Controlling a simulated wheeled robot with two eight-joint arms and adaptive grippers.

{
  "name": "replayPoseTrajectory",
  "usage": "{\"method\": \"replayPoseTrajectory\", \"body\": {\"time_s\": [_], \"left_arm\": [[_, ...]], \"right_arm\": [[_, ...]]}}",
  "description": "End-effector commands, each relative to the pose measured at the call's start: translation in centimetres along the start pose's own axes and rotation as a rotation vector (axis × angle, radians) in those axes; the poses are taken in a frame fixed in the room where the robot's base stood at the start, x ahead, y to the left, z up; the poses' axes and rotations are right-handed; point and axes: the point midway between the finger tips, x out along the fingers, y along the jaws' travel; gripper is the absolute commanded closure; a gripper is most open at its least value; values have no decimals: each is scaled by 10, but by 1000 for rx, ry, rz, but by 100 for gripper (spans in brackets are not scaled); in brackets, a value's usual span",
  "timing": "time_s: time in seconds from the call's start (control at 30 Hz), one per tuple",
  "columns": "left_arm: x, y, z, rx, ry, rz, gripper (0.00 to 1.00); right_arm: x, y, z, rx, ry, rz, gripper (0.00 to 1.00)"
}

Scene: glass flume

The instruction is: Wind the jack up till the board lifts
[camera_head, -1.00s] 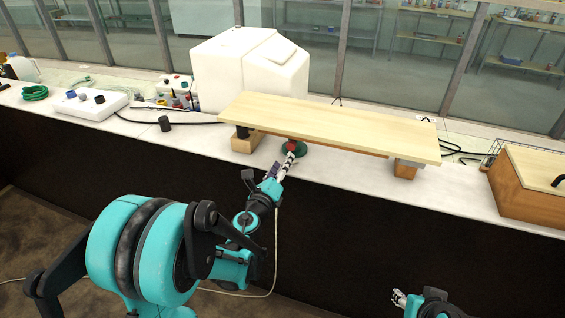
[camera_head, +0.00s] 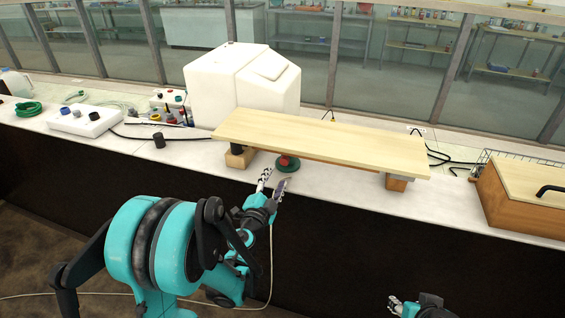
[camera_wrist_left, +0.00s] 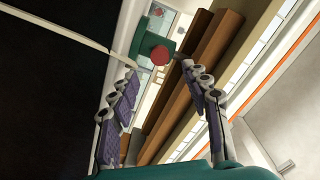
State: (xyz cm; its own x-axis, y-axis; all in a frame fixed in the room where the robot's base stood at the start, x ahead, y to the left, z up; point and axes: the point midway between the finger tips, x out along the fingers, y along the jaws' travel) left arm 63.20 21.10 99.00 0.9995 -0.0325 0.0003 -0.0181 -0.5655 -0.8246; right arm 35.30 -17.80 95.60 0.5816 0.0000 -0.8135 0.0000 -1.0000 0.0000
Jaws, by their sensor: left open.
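The pale wooden board (camera_head: 320,140) lies across two wooden blocks, a left block (camera_head: 240,158) and a right block (camera_head: 396,184). The jack (camera_head: 288,163), with a green round base and a red part, stands on the counter under the board's front edge, left of its middle. In the left wrist view its red knob (camera_wrist_left: 160,55) shows between and beyond the fingers. My left gripper (camera_head: 273,181) is open and empty, in front of the jack and apart from it. My right gripper (camera_head: 395,303) is at the bottom edge, far from the jack; its finger state is unclear.
A white tank (camera_head: 240,85) stands behind the board. A white control box (camera_head: 85,120) and a green hose coil (camera_head: 28,109) are at left. A wooden box with a black handle (camera_head: 525,195) is at right. The white counter (camera_head: 190,155) has bare room left of the board.

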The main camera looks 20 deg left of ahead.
Motion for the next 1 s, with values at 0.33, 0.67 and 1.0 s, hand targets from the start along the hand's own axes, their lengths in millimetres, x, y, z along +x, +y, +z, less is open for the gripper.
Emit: {"method": "replayPoseTrajectory", "body": {"time_s": [0.33, 0.67, 1.0], "left_arm": [[-1, -1, -1, -667, 0, 0, 53], [28, 1, 0, -747, 0, 1, 53], [73, 1, 0, -745, 0, 1, 53]], "right_arm": [[-12, 0, -8, 0, 0, 0, 60], [-7, 0, -5, 0, 0, 0, 60], [0, 0, 0, 0, 0, 0, 60]]}}
